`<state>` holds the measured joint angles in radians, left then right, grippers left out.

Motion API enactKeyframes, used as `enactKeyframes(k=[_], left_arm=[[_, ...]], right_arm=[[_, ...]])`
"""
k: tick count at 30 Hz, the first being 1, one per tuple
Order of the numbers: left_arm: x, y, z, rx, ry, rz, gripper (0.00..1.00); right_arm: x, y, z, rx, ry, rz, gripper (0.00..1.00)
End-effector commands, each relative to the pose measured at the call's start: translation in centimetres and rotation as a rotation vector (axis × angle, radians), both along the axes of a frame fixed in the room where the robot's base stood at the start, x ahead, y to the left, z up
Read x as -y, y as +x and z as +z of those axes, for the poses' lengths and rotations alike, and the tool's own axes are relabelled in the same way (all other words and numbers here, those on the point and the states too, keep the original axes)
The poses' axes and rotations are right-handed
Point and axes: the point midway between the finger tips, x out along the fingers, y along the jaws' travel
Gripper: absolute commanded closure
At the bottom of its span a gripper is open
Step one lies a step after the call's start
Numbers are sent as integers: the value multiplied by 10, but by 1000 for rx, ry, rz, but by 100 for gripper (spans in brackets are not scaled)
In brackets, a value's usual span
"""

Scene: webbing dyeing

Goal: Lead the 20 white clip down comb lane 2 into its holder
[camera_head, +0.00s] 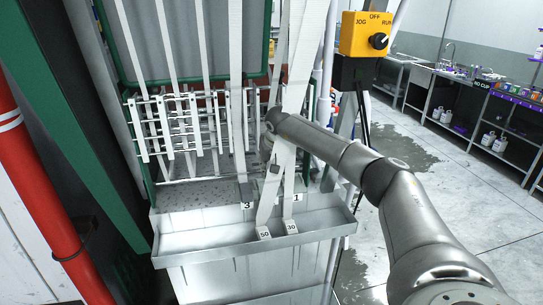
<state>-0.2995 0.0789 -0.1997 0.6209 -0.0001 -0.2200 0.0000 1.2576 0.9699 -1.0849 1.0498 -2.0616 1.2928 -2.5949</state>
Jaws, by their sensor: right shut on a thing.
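My right gripper (270,148) reaches in from the right, in front of the white webbing straps. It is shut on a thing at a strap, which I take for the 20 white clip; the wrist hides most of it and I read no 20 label. Comb lane markers 3 (247,205) and 1 (297,198) show above the metal trough (200,242). Lane 2 between them is covered by straps. A clip marked 50 (264,233) and one marked 30 (291,227) hang at the trough. I cannot make out the holder. My left gripper is out of view.
A rack of white bars (180,122) stands left of the gripper. A yellow switch box (366,34) is at the upper right. A red pipe (38,185) and green post (80,120) bound the left. The floor (440,185) at right is open.

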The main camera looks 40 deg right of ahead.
Motion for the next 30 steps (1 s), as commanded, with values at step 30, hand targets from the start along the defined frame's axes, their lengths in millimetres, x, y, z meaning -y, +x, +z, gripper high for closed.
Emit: enactKeyframes(k=[30], left_arm=[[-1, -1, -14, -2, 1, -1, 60]], right_arm=[[0, 1, -54, -43, 25, 0, 93]])
